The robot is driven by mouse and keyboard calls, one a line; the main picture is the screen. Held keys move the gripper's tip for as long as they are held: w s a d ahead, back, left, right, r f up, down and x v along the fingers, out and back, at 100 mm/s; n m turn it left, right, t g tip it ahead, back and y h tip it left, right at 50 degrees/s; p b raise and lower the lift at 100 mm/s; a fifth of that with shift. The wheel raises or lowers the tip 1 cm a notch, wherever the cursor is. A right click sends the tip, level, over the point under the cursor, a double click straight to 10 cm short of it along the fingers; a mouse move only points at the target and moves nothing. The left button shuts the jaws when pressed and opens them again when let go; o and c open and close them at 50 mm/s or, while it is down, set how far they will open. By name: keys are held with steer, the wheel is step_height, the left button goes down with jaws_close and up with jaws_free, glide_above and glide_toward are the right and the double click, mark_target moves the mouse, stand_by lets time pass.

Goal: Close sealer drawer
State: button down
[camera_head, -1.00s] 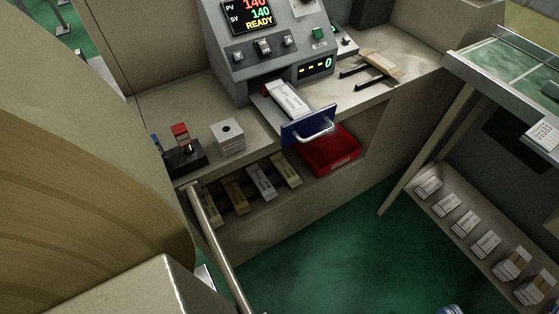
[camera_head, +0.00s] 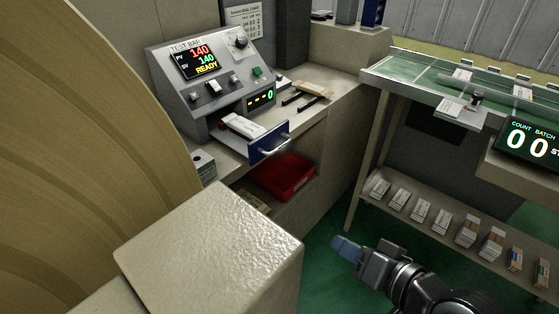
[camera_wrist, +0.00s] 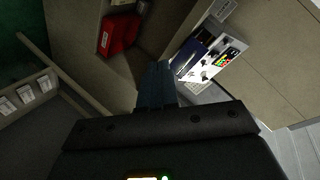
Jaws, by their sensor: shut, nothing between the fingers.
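The sealer (camera_head: 205,75) stands on the bench in the head view, with its display reading 140, 140 and READY. Its drawer (camera_head: 268,141), with a blue front and a metal handle, is pulled out toward me. A white wrapped packet (camera_head: 243,126) lies in the drawer. My gripper (camera_head: 345,247) is at the lower right of the head view, shut and empty, with bluish fingers, apart from the drawer. In the wrist view the gripper fingers (camera_wrist: 157,88) show in the middle, and the sealer (camera_wrist: 208,60) appears rotated beyond them on the right.
A red bin (camera_head: 283,177) sits on the shelf below the drawer. A wooden-topped fork-like holder (camera_head: 308,91) lies on the bench right of the sealer. A green-topped table (camera_head: 420,72) with a lower shelf of packets stands at right. Green floor lies between.

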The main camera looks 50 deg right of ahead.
mark_target(234, 122)
steer(key=w+d+r+m+t+y+b, duration=0.1)
steer(key=w+d+r+m+y+b, duration=0.15)
steer(key=w+d, duration=0.3)
steer(key=w+d+r+m+t+y+b, duration=0.1)
steer(key=w+d+r+m+t+b, duration=0.15)
steer(key=w+d+m, duration=0.35)
steer(key=w+f, duration=0.1)
steer(key=w, duration=0.3)
steer(key=w+n+p, duration=0.1)
steer(key=w, duration=0.3)
steer(key=w+f+n+g, duration=0.1)
steer(key=w, duration=0.3)
steer(key=shift+w+d+f+n, duration=0.15)
steer(key=shift+w+f+n, duration=0.1)
steer(key=shift+w+f, duration=0.05)
steer(key=r+x, duration=0.1)
steer(key=x, duration=0.4)
steer(key=r+x, duration=0.1)
steer(key=x, duration=0.5)
steer(key=r+x, duration=0.1)
steer(key=x, duration=0.5)
steer(key=shift+w+d+r, duration=0.1)
steer(key=shift+w+r, duration=0.2)
steer(key=shift+w, duration=0.1)
steer(key=shift+w+r, duration=0.2)
steer(key=shift+r, duration=0.1)
